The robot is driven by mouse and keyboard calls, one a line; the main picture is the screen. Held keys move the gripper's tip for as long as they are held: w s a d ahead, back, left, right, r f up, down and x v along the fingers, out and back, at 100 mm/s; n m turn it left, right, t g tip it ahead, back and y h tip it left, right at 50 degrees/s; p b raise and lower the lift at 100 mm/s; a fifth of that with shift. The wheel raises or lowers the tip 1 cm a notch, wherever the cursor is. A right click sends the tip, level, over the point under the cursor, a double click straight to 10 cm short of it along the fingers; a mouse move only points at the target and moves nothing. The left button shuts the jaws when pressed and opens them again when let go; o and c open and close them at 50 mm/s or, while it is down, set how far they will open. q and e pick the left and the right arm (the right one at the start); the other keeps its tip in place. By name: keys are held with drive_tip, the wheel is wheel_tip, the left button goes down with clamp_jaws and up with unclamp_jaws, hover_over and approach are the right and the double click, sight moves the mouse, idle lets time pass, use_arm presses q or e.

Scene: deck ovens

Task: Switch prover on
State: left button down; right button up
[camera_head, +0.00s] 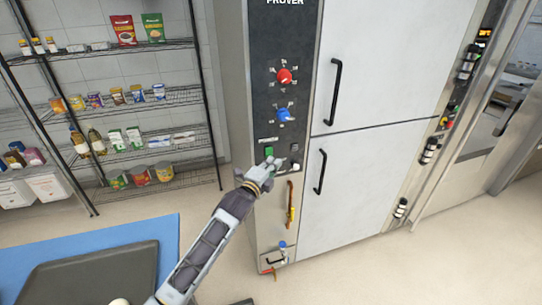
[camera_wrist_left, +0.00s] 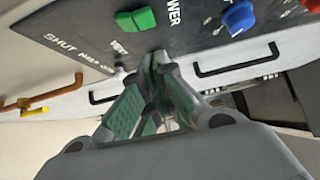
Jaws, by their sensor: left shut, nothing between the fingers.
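The prover (camera_head: 375,65) is a tall white cabinet with a dark control panel (camera_head: 262,40) on its left side. A green power switch (camera_head: 268,151) sits low on this panel, and it also shows in the left wrist view (camera_wrist_left: 144,19). My left gripper (camera_head: 270,164) is shut and empty, just below the green switch in the head view. In the left wrist view its fingertips (camera_wrist_left: 158,58) are close to the panel, near the switch and the "POWER" lettering. I cannot tell whether they touch the panel. My right gripper is not in view.
A red knob (camera_head: 284,76) and a blue knob (camera_head: 284,115) are above the switch. A brass-coloured handle (camera_head: 291,203) is below the panel. Black door handles (camera_head: 333,92) stand out on the right. A wire shelf (camera_head: 130,103) with groceries and a blue-topped table (camera_head: 165,232) are at left.

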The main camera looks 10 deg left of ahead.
sight(271, 154)
use_arm(q)
drive_tip(key=shift+w+a+p, duration=0.15)
drive_tip(key=shift+w+a, duration=0.05)
drive_tip(key=shift+w, duration=0.65)
drive_tip(key=shift+w+a+p, duration=0.2)
drive_tip(key=shift+w+a, duration=0.05)
drive_tip(key=shift+w, duration=0.55)
drive_tip(key=shift+w+a+p, duration=0.15)
drive_tip(key=shift+w+a, duration=0.05)
drive_tip(key=shift+w, duration=0.65)
drive_tip(key=shift+w+a+r, duration=0.15)
drive_tip(key=shift+w+r, duration=0.1)
drive_tip(key=shift+w, duration=0.05)
